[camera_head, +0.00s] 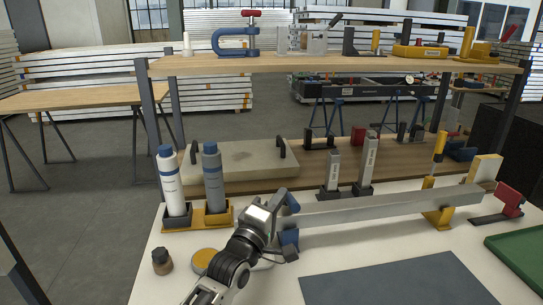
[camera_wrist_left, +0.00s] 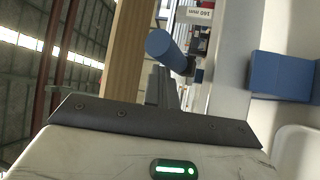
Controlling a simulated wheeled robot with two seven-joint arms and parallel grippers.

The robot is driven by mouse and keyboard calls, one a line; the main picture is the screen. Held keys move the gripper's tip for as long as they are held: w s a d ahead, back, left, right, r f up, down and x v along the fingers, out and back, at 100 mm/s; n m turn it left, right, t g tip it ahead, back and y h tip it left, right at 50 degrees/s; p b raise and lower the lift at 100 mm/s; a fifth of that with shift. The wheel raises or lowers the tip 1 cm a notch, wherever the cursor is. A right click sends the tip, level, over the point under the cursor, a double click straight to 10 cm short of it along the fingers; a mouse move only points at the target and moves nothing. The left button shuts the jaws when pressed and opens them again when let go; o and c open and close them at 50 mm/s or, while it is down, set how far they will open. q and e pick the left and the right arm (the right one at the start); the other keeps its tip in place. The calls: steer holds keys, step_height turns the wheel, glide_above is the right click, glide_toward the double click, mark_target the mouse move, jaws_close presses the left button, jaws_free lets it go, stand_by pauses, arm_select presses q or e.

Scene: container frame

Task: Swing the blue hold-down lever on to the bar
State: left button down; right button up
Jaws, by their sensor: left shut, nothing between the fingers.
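The long grey bar (camera_head: 385,207) lies across the white table, its left end at a blue block (camera_head: 289,238) and its right part at a yellow support (camera_head: 438,217). The blue lever's round grip (camera_head: 292,203) stands above the bar's left end; it also shows in the left wrist view (camera_wrist_left: 165,46), beside the blue block (camera_wrist_left: 284,76). My left gripper (camera_head: 280,196) is shut and empty, right beside the lever grip. I cannot tell if they touch. The lever's foot is hidden behind my gripper. My right gripper is out of view.
Two bottles (camera_head: 214,180) in holders stand at the left. A yellow upright handle (camera_head: 440,146) and a red clamp (camera_head: 508,200) stand at the bar's right end. A dark mat (camera_head: 395,282) and a green tray (camera_head: 520,255) lie in front.

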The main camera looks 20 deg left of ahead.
arm_select(q)
steer(key=b+v, duration=0.1)
steer(key=v, duration=1.5)
steer(key=shift+f, duration=0.15)
